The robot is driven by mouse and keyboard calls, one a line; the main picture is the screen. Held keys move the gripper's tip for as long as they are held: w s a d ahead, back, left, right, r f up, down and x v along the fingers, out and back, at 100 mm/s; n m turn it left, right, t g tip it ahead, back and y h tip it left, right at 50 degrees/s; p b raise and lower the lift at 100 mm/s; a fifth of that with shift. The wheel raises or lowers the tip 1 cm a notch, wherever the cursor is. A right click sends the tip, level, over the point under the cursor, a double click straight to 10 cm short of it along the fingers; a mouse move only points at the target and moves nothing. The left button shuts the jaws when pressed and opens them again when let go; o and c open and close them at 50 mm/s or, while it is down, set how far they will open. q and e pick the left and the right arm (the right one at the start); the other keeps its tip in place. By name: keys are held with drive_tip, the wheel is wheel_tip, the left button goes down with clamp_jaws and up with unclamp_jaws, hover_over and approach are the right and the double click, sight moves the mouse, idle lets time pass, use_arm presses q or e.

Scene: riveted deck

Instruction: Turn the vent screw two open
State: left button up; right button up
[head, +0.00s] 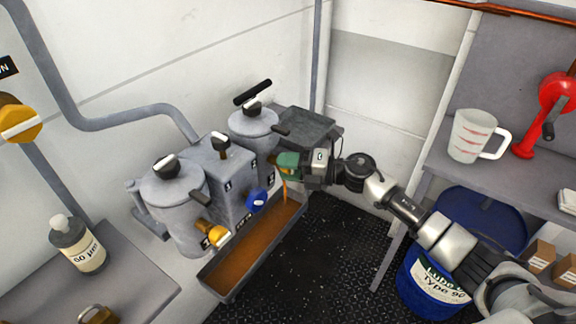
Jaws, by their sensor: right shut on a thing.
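Two grey filter pots stand at the wall, a left pot (178,215) and a right pot (252,140), with a grey block (222,180) between them. The left pot's lid has a black and white knob (166,166). The right pot's lid has a similar knob (253,107), with a black bar (253,92) just above. I cannot read which one is marked vent screw two. My right gripper (292,164) is shut on a green knob (287,158) low at the right pot's front, its fingers partly hiding it. My left gripper is not in view.
An amber stream (285,190) falls below my right gripper into a long drip tray (227,282) of brown liquid. A yellow knob (217,236) and a blue knob (256,200) sit low in front. A blue drum (428,292) and shelf (535,170) stand right.

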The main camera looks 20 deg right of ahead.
drive_tip(key=shift+f, duration=0.15)
drive_tip(key=o, duration=0.9)
drive_tip(key=b+v, duration=0.1)
drive_tip(key=v, duration=0.9)
drive_tip(key=shift+s+d+b, duration=0.2)
drive_tip(key=shift+d+b, duration=0.15)
drive_tip(key=shift+b, duration=0.05)
